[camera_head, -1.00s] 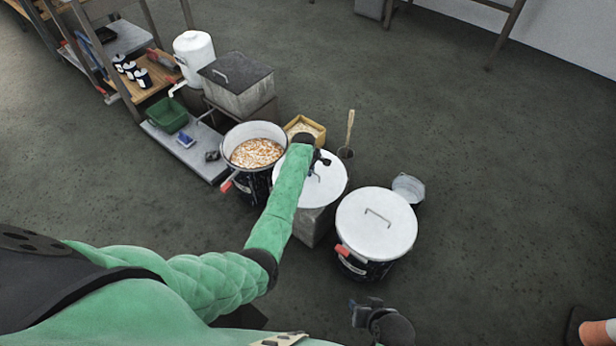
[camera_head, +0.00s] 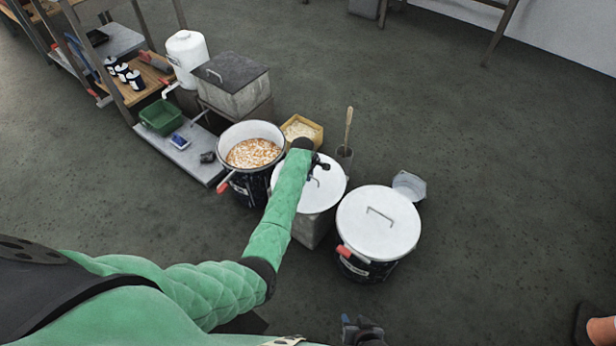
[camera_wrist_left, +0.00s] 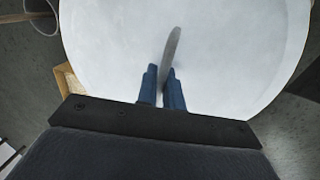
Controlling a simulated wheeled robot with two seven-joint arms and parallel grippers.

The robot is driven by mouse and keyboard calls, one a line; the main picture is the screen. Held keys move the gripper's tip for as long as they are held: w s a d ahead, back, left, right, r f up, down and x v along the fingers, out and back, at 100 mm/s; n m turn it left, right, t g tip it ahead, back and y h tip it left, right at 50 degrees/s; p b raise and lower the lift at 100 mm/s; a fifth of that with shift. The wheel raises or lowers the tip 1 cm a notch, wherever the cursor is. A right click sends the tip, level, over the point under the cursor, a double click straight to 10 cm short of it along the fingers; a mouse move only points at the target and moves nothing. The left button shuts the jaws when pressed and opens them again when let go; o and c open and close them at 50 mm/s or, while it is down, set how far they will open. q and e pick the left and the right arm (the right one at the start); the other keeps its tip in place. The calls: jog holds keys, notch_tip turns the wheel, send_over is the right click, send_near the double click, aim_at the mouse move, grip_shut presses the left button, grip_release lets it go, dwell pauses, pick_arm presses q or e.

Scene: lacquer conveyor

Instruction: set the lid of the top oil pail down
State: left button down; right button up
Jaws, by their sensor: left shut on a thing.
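My left gripper (camera_head: 319,165) is shut on the upright handle of a round white lid (camera_head: 322,196). The left wrist view shows the two blue fingers (camera_wrist_left: 166,88) on either side of the thin handle, with the white lid (camera_wrist_left: 225,60) filling the view below. The lid lies roughly level over a grey box-like block (camera_head: 311,229); I cannot tell if it bears on it. An open pail (camera_head: 259,184) with orange and white contents stands just left of the lid. My right gripper (camera_head: 362,332) is at the bottom edge, partly cut off, its fingers unclear.
A dark pail with a white lid (camera_head: 379,240) stands right of the held lid, with a small grey bucket (camera_head: 410,186) behind it. A wooden box (camera_head: 302,131) and a pot with a wooden handle (camera_head: 345,155) stand behind.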

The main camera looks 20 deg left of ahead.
dwell(0.4)
pick_arm(q)
jog(key=c, duration=2)
grip_release()
jog(key=shift+f, duration=0.15)
jog(key=o, duration=0.5)
jog(key=shift+c, duration=0.2)
